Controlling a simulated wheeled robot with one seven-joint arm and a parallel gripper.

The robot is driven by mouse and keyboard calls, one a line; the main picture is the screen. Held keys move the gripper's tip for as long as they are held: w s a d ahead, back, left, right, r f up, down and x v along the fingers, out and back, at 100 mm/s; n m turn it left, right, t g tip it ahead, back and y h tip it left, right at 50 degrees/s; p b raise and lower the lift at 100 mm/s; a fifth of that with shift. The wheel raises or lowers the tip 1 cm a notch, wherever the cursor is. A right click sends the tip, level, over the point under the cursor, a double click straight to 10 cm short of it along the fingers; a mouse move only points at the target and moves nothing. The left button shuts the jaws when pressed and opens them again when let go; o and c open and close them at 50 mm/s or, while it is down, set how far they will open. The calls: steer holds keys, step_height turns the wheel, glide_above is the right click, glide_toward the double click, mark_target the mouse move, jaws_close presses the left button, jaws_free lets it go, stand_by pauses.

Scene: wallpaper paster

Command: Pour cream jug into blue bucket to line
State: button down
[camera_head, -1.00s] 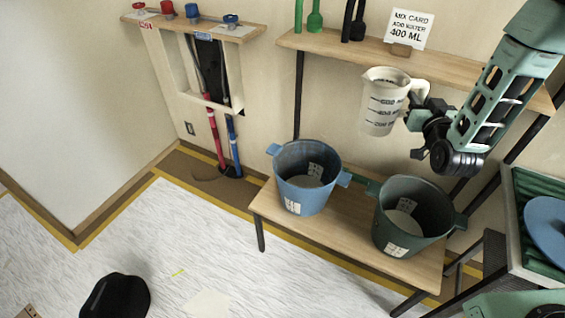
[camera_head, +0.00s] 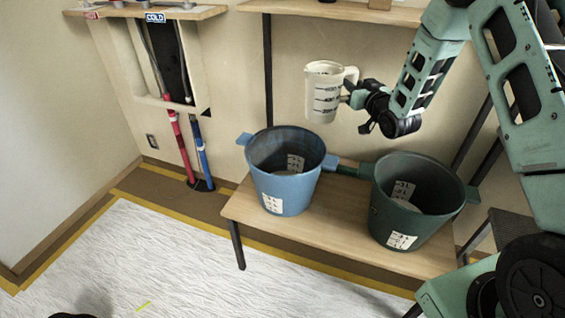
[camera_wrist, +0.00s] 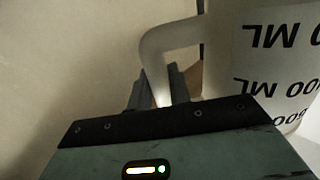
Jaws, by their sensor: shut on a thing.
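The cream jug (camera_head: 322,95), with black millilitre marks, is upright in the air above and a little right of the blue bucket in the head view. My gripper (camera_head: 354,97) is shut on its handle from the right. The wrist view shows the jug's marked wall (camera_wrist: 275,60) and its handle between my fingers (camera_wrist: 160,90). The blue bucket (camera_head: 285,190) stands upright on a wooden bench, with a white label on its front and a scale label inside. Its bottom is partly hidden. What the jug holds cannot be seen.
A dark green bucket (camera_head: 395,215) stands right of the blue one on the bench (camera_head: 330,222). A wall shelf (camera_head: 340,11) is above. Red (camera_head: 180,145) and blue (camera_head: 200,150) pipes run down the wall at left.

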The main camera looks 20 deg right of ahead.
steer(key=w+d+f+b, duration=0.3)
steer(key=d+f+b, duration=0.2)
steer(key=f+b, duration=0.3)
steer(key=shift+d+b, duration=0.25)
steer(key=shift+b, duration=0.75)
steer(key=shift+w, duration=0.1)
steer(key=a+r+n+p, duration=0.2)
steer(key=a+r+n, duration=0.2)
steer(key=a, duration=0.3)
steer(key=shift+s+a+r+n, duration=0.3)
steer(key=shift+s+n, duration=0.1)
steer(key=shift+a+r+n+p, duration=0.2)
steer(key=shift+r+n+p, duration=0.6)
steer(key=shift+n+p, duration=0.45)
steer(key=shift+s+a+f+n, duration=0.1)
steer(key=shift+a+f+n, duration=0.1)
steer(key=shift+n, duration=0.4)
steer(key=shift+a+f+n, duration=0.15)
steer(key=shift+n, duration=0.4)
stand_by(0.8)
